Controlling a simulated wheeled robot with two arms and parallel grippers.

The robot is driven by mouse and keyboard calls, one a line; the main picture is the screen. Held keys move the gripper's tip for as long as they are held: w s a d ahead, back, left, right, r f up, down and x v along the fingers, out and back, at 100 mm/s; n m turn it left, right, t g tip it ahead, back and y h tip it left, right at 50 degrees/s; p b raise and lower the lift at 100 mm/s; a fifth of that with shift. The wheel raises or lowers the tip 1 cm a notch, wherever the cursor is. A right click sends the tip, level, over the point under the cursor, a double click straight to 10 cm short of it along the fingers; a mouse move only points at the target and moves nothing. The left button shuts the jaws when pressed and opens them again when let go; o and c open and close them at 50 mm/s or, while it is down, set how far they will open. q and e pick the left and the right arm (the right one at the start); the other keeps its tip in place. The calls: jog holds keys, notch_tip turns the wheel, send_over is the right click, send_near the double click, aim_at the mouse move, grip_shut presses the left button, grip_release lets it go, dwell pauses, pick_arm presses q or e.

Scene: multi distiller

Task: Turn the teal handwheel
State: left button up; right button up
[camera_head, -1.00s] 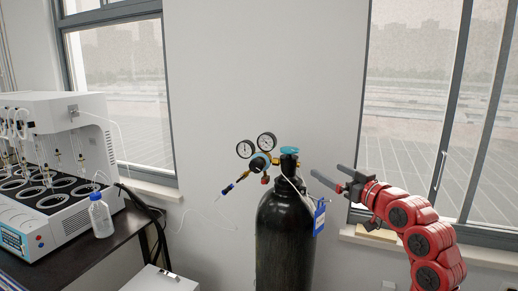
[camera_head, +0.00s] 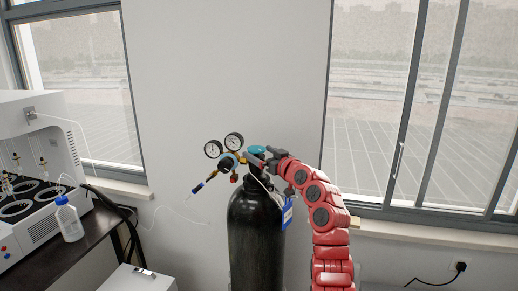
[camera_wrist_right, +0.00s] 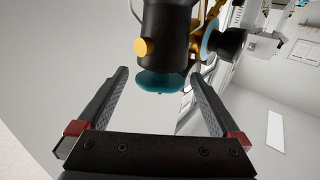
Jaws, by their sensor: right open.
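The teal handwheel (camera_head: 257,149) sits on top of the black gas cylinder (camera_head: 256,235), at its valve neck. My right gripper (camera_head: 262,156) comes in from the right and is at the handwheel. In the right wrist view, the handwheel (camera_wrist_right: 162,83) lies between the fingertips of my open right gripper (camera_wrist_right: 158,74), with a gap visible on both sides. Whether the fingers are level with the wheel's rim is hard to tell. In the head view the fingers partly cover the valve below the wheel. My left gripper is not in view.
The regulator with two gauges (camera_head: 223,146) sticks out left of the valve, close to my right fingers. A blue tag (camera_head: 287,211) hangs at the cylinder's right side. A distiller (camera_head: 38,165) and a bottle (camera_head: 68,219) stand on the dark bench at left. A wall and windows are behind.

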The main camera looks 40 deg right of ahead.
jog(key=shift+w, duration=0.45)
jog(key=c, duration=1.2)
jog(key=shift+a, duration=0.1)
